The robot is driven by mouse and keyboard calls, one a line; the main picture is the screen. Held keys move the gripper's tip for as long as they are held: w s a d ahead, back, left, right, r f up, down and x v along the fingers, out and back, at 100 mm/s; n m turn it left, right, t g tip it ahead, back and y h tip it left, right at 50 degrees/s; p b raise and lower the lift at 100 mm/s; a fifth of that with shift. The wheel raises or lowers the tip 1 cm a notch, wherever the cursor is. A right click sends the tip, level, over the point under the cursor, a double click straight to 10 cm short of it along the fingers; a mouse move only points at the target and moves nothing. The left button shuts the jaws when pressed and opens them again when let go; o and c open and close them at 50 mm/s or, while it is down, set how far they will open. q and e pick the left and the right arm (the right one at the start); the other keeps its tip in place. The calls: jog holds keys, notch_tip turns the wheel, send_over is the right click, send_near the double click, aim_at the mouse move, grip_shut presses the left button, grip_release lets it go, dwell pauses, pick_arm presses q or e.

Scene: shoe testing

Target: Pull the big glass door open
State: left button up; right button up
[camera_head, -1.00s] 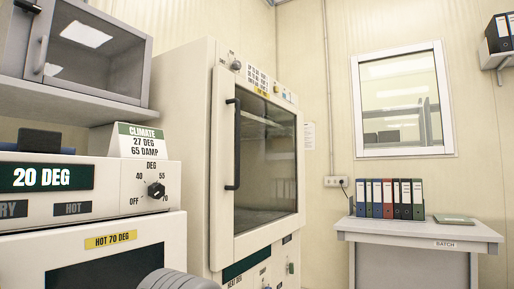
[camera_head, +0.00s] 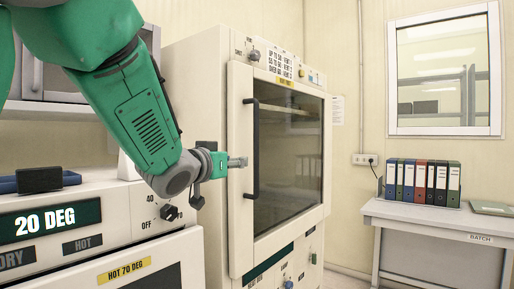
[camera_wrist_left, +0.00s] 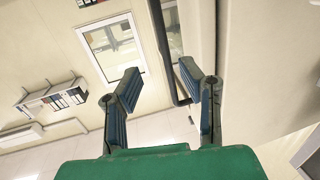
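The big glass door (camera_head: 292,148) is a cream-framed pane on a tall cabinet. It looks shut. Its black vertical bar handle (camera_head: 256,148) runs along the door's left side. My left gripper (camera_head: 240,162) is just left of the handle, level with its middle, with its fingers pointing right towards it. The left wrist view shows the two fingers (camera_wrist_left: 159,72) apart, with nothing gripped. There the dark handle (camera_wrist_left: 159,42) crosses the gap between them, beyond or level with the tips; I cannot tell whether it touches a finger. My right gripper is not in view.
A control unit (camera_head: 90,215) with a "20 DEG" display stands at the left, under my left arm. A table (camera_head: 430,222) with several binders (camera_head: 422,182) stands at the right, below a window (camera_head: 445,75). Floor space lies between cabinet and table.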

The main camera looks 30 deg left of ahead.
aim_at(255, 149)
pick_arm(q)
jog(key=w, duration=0.4)
jog(key=w+a+r+p, duration=0.1)
jog(key=w, duration=0.4)
jog(key=w+a+r, duration=0.1)
jog(key=w, duration=0.3)
jog(key=shift+w+r+p, duration=0.1)
jog(key=shift+w+p, duration=0.15)
jog(key=shift+p, duration=0.15)
grip_shut()
